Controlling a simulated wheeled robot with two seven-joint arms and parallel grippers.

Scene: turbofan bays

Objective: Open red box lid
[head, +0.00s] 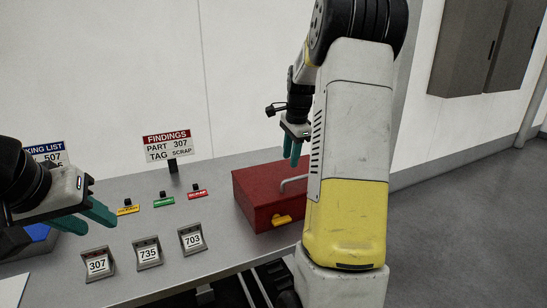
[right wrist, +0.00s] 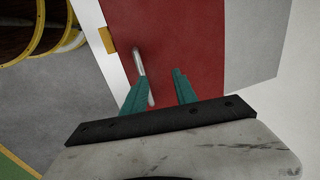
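The red box (head: 262,196) stands on the grey bench, and its lid looks shut. A metal handle (head: 292,181) is on the lid and a yellow latch (head: 281,220) is on the front. My right gripper (head: 291,160) points down above the box, its fingers apart and empty. In the right wrist view the red lid (right wrist: 190,40) fills the middle. There the handle (right wrist: 142,70) lies by the left finger of my right gripper (right wrist: 160,78), and part of it is hidden. My left gripper (head: 98,225) is open and empty over the bench's left side. My right arm hides the box's right end.
Tags (head: 163,201) in yellow, green and red lie left of the box. Numbered stands 307 (head: 97,264), 735 (head: 147,253) and 703 (head: 192,239) line the front. A findings sign (head: 167,145) stands behind, and a blue bin (head: 37,236) is at far left.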

